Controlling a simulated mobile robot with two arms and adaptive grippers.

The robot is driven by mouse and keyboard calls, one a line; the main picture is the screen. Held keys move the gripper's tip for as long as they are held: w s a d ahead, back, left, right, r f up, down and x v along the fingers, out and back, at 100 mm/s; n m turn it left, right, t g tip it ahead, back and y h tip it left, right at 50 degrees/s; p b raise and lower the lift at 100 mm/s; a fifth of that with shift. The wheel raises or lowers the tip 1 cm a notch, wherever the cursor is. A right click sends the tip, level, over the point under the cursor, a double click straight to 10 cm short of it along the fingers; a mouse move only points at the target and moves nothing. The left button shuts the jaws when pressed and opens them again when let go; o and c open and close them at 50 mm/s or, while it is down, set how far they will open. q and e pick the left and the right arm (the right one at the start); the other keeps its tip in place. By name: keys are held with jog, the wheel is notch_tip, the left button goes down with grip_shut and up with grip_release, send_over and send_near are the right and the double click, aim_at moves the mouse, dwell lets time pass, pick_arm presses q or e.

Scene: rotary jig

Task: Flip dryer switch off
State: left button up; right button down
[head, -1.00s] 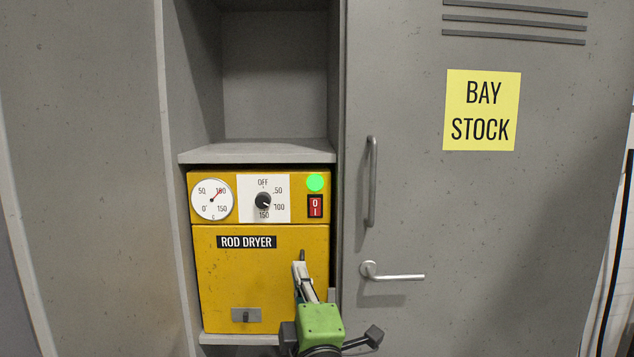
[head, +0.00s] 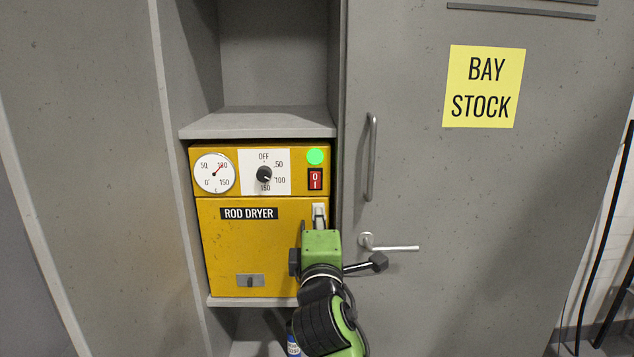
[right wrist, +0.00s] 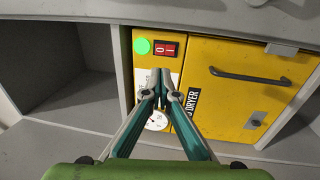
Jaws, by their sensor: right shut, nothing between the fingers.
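The yellow rod dryer (head: 225,240) stands in a cabinet bay. Its red rocker switch (head: 315,179), marked 0 and I, is at the upper right of its panel, below a lit green lamp (head: 315,156). My right gripper (head: 319,208) is shut and empty, its tips just below the switch in the head view. In the right wrist view its closed fingertips (right wrist: 164,77) point toward the panel, a little short of the red switch (right wrist: 168,50) in the picture. Contact with the switch does not show. My left gripper is not in view.
The panel also has a knob (head: 264,174) and a round dial gauge (head: 214,172). A handle bar (right wrist: 252,77) sticks out from the dryer door. A shelf (head: 258,124) overhangs above. To the right is a locker door with a lever handle (head: 392,247).

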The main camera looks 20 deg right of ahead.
aim_at(317, 176)
jog(key=p+x, duration=0.3)
jog(key=x, duration=1)
jog(key=r+p, duration=0.1)
jog(key=p, duration=0.2)
jog(key=shift+w+g, duration=0.25)
jog(key=shift+g, duration=0.05)
jog(key=shift+s+f, duration=0.1)
jog(key=shift+f, duration=0.3)
